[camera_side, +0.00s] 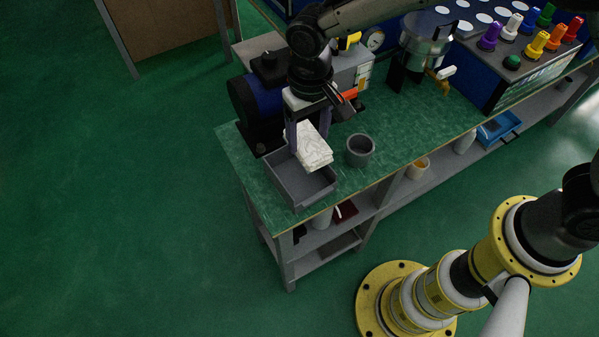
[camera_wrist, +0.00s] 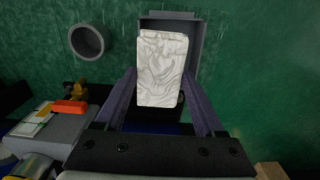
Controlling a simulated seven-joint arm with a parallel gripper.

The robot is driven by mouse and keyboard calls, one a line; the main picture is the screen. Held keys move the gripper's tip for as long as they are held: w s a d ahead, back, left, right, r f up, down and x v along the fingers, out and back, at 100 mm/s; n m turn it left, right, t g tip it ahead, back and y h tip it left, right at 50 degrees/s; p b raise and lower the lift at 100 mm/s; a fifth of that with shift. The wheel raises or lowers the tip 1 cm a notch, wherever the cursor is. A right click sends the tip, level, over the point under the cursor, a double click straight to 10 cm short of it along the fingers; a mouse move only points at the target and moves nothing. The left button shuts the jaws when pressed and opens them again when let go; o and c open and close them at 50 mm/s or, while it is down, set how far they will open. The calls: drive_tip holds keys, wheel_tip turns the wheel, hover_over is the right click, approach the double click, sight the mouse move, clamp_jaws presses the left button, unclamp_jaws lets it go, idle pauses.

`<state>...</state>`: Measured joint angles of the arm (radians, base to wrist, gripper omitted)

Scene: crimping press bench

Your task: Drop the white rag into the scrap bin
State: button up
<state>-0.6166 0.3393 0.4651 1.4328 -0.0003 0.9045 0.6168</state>
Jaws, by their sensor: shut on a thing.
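The white rag (camera_side: 313,149) is a pale, wrinkled block. My gripper (camera_side: 308,136) is shut on it and holds it over the grey open bin (camera_side: 318,193) at the near left corner of the bench. In the wrist view the rag (camera_wrist: 162,68) sits between the two fingers of my gripper (camera_wrist: 163,92). It covers most of the bin, whose rim (camera_wrist: 172,15) shows behind it. The height of the rag above the bin floor is hard to tell.
A round grey cup (camera_side: 360,150) stands just right of the bin. A blue and black motor (camera_side: 257,100) stands behind the bin on the green bench top (camera_side: 400,135). A blue panel with coloured knobs (camera_side: 510,70) is at the far right.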

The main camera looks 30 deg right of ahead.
drive_tip(key=shift+f, duration=0.2)
drive_tip(key=o, duration=1.6)
wheel_tip(320, 180, up, 14)
drive_tip(key=shift+f, duration=0.1)
